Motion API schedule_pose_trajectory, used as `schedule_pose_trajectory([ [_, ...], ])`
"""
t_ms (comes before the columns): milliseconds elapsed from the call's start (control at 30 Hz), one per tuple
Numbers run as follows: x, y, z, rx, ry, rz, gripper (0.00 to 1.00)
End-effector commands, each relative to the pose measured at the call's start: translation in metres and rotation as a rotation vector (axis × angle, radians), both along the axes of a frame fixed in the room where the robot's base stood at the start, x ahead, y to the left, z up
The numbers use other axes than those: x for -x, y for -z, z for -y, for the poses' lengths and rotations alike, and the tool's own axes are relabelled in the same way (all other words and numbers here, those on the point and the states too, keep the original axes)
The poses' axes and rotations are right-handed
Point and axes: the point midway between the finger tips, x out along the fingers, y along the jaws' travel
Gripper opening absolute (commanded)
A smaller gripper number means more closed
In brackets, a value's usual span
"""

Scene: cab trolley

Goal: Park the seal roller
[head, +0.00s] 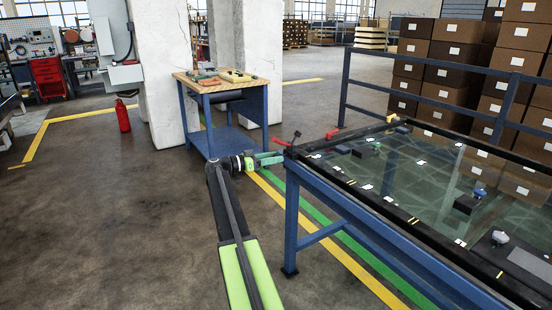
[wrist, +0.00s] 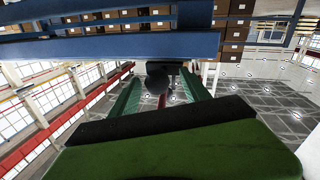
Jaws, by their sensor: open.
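My gripper (head: 272,158), with green fingers, is open at the near left corner of the blue trolley (head: 291,215). In the wrist view my gripper (wrist: 160,88) has its two green fingers apart, one on each side of a dark rounded piece (wrist: 158,76) with a red part (wrist: 162,101) below it. This looks like the seal roller, but I cannot tell for sure, nor whether the fingers touch it. In the head view a small red-and-black tool (head: 296,138) shows at the same corner, just beyond my fingers. Its lower part is hidden.
A large glass pane (head: 400,165) with dark edges lies on the trolley, with small parts on it. A wooden-topped blue bench (head: 207,86) with tools stands behind my gripper. Stacked boxes (head: 455,65) are at the back right.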

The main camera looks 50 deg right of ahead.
Motion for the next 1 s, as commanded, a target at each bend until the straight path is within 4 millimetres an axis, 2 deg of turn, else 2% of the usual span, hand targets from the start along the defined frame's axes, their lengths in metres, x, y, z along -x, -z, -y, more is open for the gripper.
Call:
schedule_pose_trajectory([
  [300, -0.045, 0.000, -0.076, 0.000, -0.004, 0.000, 0.55],
  [500, -0.068, 0.000, -0.117, 0.001, -0.002, 0.000, 0.55],
  [700, -0.079, 0.000, -0.137, 0.001, -0.001, 0.000, 0.55],
  [1000, -0.080, 0.000, -0.139, 0.001, -0.001, 0.000, 0.55],
])
